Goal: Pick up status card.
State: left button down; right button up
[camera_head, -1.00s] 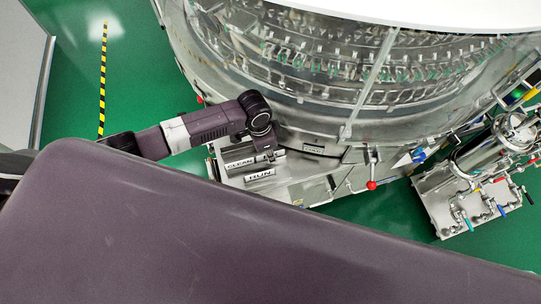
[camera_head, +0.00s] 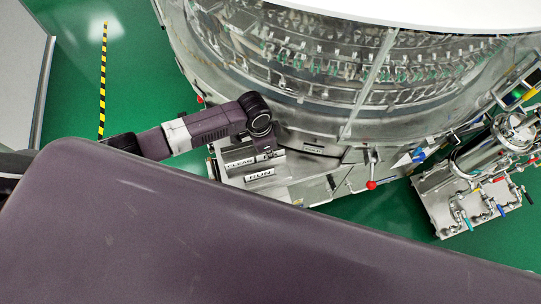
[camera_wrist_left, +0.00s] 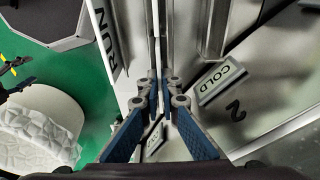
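Two status cards show on the ledge at the machine's foot in the head view: a CLEAN card (camera_head: 240,163) and, in front of it, a RUN card (camera_head: 259,175). My left gripper (camera_head: 270,153) points down at the right end of the CLEAN card, partly hidden by its own wrist. In the left wrist view the gripper (camera_wrist_left: 157,90) has its blue-padded fingers apart, with a thin upright edge between the tips. I cannot tell whether they touch it. The RUN card (camera_wrist_left: 107,42) stands to the left of the fingers. My right gripper is not in view.
The large round glass-walled washer (camera_head: 330,75) stands right behind the cards. A red-knobbed lever (camera_head: 371,185) sits to their right. In the left wrist view a COLD label (camera_wrist_left: 222,80) lies right of the fingers. Green floor (camera_head: 75,100) is clear at left.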

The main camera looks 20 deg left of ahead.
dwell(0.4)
pick_arm(q)
jog(key=shift+r, duration=0.2)
notch_tip(320, 180, up, 27)
jog(key=p, duration=0.8)
jog(key=shift+p, duration=0.4)
dwell(0.3)
jog(key=shift+r, duration=0.1)
